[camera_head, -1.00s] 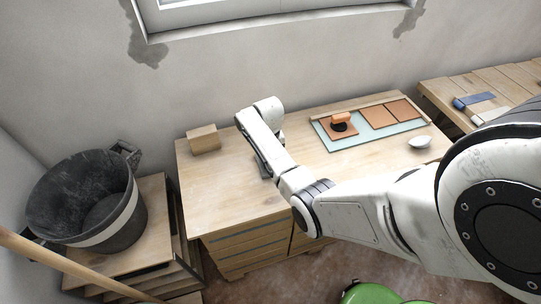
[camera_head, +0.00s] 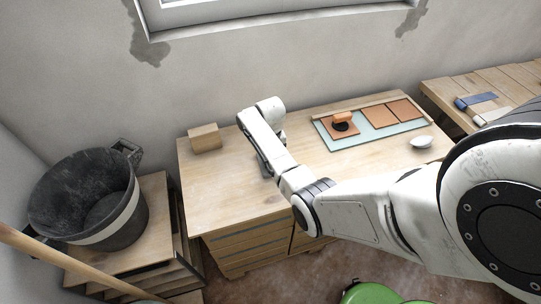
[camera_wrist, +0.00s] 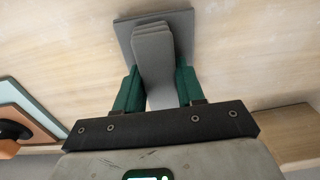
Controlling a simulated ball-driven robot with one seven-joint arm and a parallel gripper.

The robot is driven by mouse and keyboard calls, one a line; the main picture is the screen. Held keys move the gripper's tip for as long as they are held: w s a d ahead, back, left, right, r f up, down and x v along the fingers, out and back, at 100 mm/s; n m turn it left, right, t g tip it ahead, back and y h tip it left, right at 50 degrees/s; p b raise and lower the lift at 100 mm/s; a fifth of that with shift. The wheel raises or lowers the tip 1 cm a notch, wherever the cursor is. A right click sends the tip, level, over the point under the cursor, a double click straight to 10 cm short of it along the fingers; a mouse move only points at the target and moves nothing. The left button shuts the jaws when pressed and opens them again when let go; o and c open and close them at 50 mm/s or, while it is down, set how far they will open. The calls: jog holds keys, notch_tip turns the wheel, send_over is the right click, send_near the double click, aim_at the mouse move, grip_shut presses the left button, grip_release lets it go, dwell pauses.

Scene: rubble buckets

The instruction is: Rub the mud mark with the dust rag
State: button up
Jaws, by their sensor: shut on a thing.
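My gripper (camera_wrist: 160,90) has green fingers that are shut on the raised, folded part of a grey dust rag (camera_wrist: 178,24). The rag's flat square base spreads out over the light wooden tabletop; I cannot tell whether it touches the wood. In the head view my arm mostly hides the gripper and rag, at the left-middle of the table. I cannot tell whether this is the mud mark; no other clear mark shows on the table.
A wooden block (camera_head: 204,138) stands at the table's back left. A pale green board (camera_head: 350,142) with orange tiles lies at the right, and a white bowl (camera_head: 421,142) is near it. A black bucket (camera_head: 90,195) stands left of the table. The front left tabletop is clear.

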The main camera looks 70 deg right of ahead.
jog(key=shift+f, duration=0.35)
jog(key=shift+s+d+f, duration=0.15)
jog(key=shift+s+d, duration=1.1)
jog(key=shift+s, duration=0.3)
jog(key=shift+s+d+f, duration=0.1)
jog(key=shift+s, duration=0.2)
jog(key=shift+d+r+p, duration=0.1)
jog(key=shift+r+p, duration=0.65)
jog(key=shift+r, duration=0.1)
jog(key=shift+w, duration=0.15)
